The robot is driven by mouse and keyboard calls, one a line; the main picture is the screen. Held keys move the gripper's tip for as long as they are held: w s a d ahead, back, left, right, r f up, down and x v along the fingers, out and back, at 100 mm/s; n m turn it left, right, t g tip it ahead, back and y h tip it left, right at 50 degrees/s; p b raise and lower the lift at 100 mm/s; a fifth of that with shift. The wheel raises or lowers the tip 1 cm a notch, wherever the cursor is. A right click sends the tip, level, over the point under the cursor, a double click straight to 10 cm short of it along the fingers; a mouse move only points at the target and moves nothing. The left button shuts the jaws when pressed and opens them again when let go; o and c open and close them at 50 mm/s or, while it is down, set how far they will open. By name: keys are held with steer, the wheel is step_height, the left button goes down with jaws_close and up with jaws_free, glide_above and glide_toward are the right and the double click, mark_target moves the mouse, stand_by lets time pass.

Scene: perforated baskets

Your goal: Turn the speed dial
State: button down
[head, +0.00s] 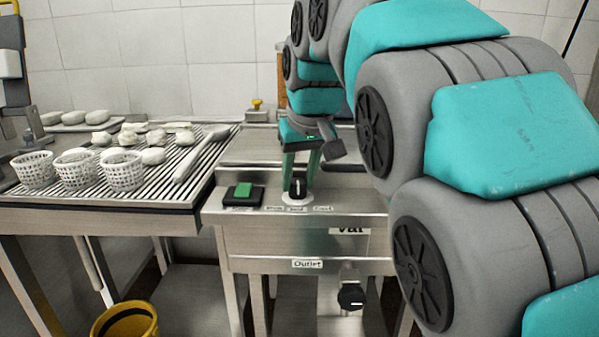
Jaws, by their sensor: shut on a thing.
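The speed dial (297,187) is a black knob with a light pointer line, set on a white round base on the front top of the steel machine. My gripper (299,183) reaches down over it from above, with green fingers on either side of the knob. It is shut on the dial. The pointer line looks roughly upright in the picture. The labels around the dial are too small to read fully, and part of the far side of the knob is hidden by the fingers.
A green switch (243,191) on a black base sits just left of the dial. A slatted rack (150,189) with white perforated baskets (121,170) and pale lumps stands further left. A black valve knob (351,296) is below. A yellow bucket (126,321) stands at lower left.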

steer(key=m+h, duration=0.1)
steer(key=m, duration=0.2)
steer(key=m+h, duration=0.1)
steer(key=m, duration=0.2)
steer(key=shift+a+h+p, duration=0.15)
steer(key=shift+h+p, duration=0.15)
steer(key=shift+p, duration=0.05)
steer(key=m+h, duration=0.1)
steer(key=m, duration=0.2)
steer(key=shift+w+a+m, duration=0.1)
steer(key=shift+m, duration=0.3)
steer(key=shift+a+m+g+h, duration=0.1)
steer(key=shift+m+g+h, duration=0.45)
steer(key=shift+m, duration=0.95)
steer(key=shift+c, duration=2.4)
jaws_free()
steer(key=shift+r, duration=0.1)
